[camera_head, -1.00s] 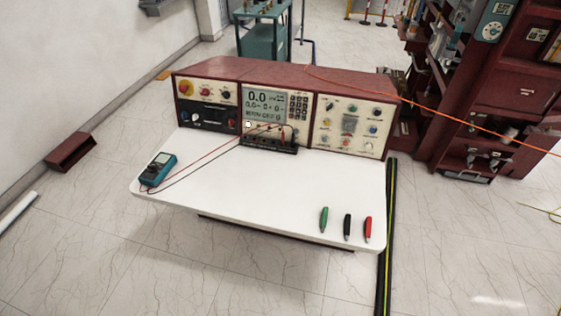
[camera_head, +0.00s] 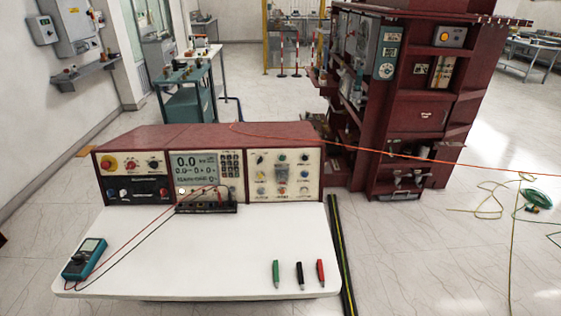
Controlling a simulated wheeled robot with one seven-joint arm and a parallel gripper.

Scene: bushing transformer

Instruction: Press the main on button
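A dark red control console (camera_head: 200,135) stands at the back of a white table, left of centre. Its left panel (camera_head: 131,164) has a large red knob on a yellow disc (camera_head: 107,165), smaller knobs, and a dark lower strip with a blue and a white control. The middle panel has a grey display (camera_head: 194,165) reading 0.0 and a keypad. The right panel (camera_head: 283,175) carries several coloured buttons and knobs. The labels are too small to read, so I cannot tell which is the main on button. My gripper is not in view.
The white table (camera_head: 200,255) holds a teal multimeter (camera_head: 85,259) and green, black and red clips (camera_head: 299,276). A tall dark red cabinet (camera_head: 420,110) stands at right. An orange cable (camera_head: 400,155) crosses towards it. Tiled floor (camera_head: 430,260) is open at front right.

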